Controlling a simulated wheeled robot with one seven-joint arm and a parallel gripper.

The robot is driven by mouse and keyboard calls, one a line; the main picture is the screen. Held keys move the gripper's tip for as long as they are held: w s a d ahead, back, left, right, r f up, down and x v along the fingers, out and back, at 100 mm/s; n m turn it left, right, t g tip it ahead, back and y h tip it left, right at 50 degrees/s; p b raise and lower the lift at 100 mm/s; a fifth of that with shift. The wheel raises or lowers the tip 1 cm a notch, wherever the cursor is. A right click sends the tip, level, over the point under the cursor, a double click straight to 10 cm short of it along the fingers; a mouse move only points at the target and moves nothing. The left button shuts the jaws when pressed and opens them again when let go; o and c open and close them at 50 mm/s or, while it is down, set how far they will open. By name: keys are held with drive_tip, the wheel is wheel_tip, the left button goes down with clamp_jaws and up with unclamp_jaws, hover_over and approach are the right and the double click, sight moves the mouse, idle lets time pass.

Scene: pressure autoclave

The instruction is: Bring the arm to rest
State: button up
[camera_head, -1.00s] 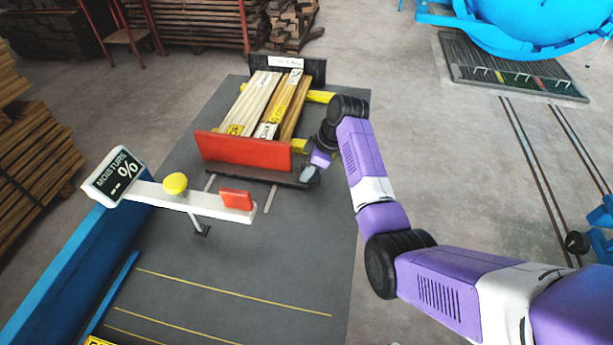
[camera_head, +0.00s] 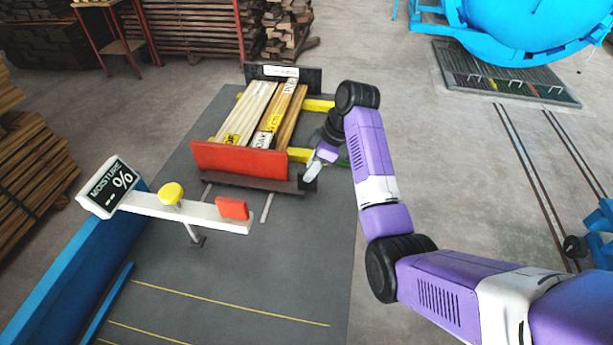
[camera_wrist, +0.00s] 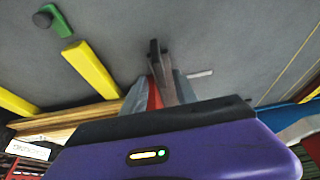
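My purple and white arm reaches from the lower right of the head view, bent at its dark joints. My gripper (camera_head: 312,170) hangs just right of the red end board (camera_head: 240,160), at the near end of a stack of boards (camera_head: 265,115). In the wrist view my gripper (camera_wrist: 162,88) shows two grey fingers set apart. The red board and its dark base strip show in the gap, seemingly beyond the fingers. I see nothing held. In the head view the fingertips are small, and I cannot tell whether they touch the board's base.
A moisture meter (camera_head: 110,187) with a white beam (camera_head: 185,207) stands at the left. Yellow bars (camera_wrist: 92,70) and a green piece (camera_wrist: 52,20) lie beside the stack. A blue vessel (camera_head: 525,30) and floor rails (camera_head: 525,160) are at right. Floor between is clear.

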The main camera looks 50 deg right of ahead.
drive_tip(key=shift+v, duration=0.9)
drive_tip(key=w+d+r+m+t+h, duration=0.4)
drive_tip(key=w+d+r+m+t, duration=0.1)
drive_tip(key=w+d, duration=0.1)
drive_tip(key=s+a+t, duration=0.2)
drive_tip(key=s+a, duration=0.8)
drive_tip(key=s, duration=0.4)
drive_tip(key=s+a+r+m+t+y, duration=0.1)
drive_tip(key=s+a+t, duration=0.1)
drive_tip(key=s+a, duration=0.8)
drive_tip(key=s+a+r+t, duration=0.1)
drive_tip(key=s+a+t, duration=0.1)
drive_tip(key=s+a, duration=0.8)
drive_tip(key=s, duration=0.8)
drive_tip(key=shift+s+a+m+y, duration=0.3)
drive_tip(key=shift+s+a+m, duration=0.05)
drive_tip(key=shift+a+m, duration=0.05)
